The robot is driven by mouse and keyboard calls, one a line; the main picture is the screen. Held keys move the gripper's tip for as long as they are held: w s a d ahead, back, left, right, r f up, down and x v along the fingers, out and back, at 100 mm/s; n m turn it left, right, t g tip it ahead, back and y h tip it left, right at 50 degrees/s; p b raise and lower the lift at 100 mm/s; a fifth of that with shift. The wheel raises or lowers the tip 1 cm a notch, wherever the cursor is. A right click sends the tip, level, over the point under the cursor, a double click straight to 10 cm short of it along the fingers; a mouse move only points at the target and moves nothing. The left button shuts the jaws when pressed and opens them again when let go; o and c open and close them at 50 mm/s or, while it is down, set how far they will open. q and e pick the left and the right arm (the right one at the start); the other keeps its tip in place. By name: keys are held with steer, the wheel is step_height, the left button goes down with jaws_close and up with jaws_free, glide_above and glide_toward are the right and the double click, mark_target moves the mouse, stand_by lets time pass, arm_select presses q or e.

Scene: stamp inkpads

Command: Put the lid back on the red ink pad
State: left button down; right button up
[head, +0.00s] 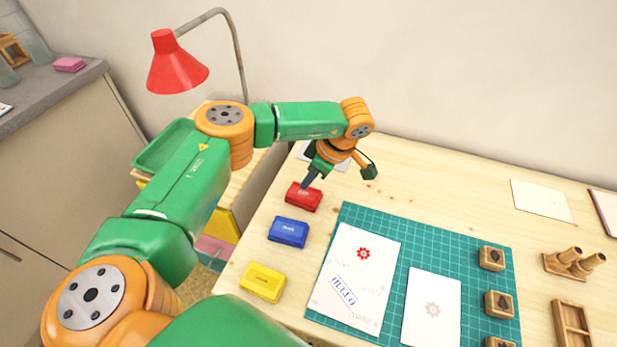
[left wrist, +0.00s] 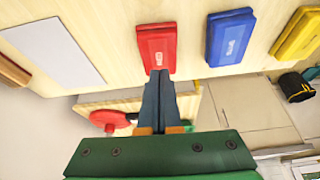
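The red ink pad (head: 303,199) lies on the wooden table as a closed-looking red block, its labelled lid seated on top. It also shows in the left wrist view (left wrist: 157,45). My left gripper (head: 309,181) is at the pad's far edge, pointing down. In the left wrist view its two fingers (left wrist: 158,73) lie together, with nothing visible between them, and their tips overlap the pad's edge. Whether they touch the lid cannot be told. My right gripper is not in view.
A blue pad (head: 288,233) and a yellow pad (head: 263,283) stand in a row nearer me. A green cutting mat (head: 392,220) with stamped papers lies to the right, with wooden stamps (head: 491,258) along it. A white sheet (left wrist: 55,50) lies beside the red pad.

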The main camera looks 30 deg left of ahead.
arm_select(q)
steer(key=shift+f+b, duration=1)
steer(key=shift+f, duration=0.4)
step_height(320, 180, up, 7)
steer(key=p, duration=0.6)
stand_by(0.3)
